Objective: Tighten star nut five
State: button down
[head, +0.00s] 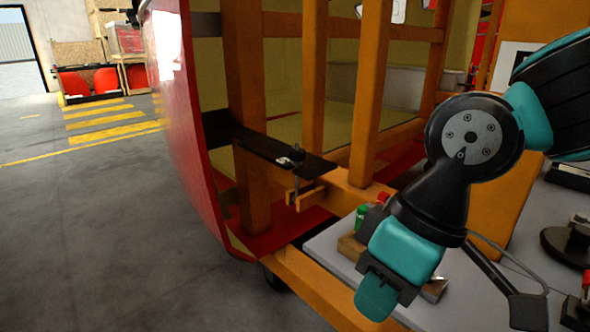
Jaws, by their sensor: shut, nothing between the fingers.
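One dark star nut (297,155) shows on top of a black plate (262,147) at the orange frame, beside the red nosecone shell (180,110). I cannot tell its number. A bolt or clamp hangs below the plate's edge. My arm reaches in from the right over a grey work surface. My gripper (432,290) is low at the right, to the right of and nearer than the star nut and well apart from it. It is shut and holds nothing. Its fingertips are partly hidden behind my arm's teal and black end.
A grey work surface (335,245) carries a green-topped item (362,213), a red-capped item (383,198) and a wooden block (350,247) near my arm. Dark tools (568,245) lie at the right. Orange posts (370,90) stand behind the plate. Open floor (80,220) lies left.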

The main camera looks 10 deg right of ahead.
aim_at(297, 157)
jog(key=k, duration=0.55)
jog(key=u, duration=0.95)
jog(key=i, duration=0.95)
jog(key=z, duration=0.35)
jog(key=i, duration=0.65)
jog(key=z, duration=0.8)
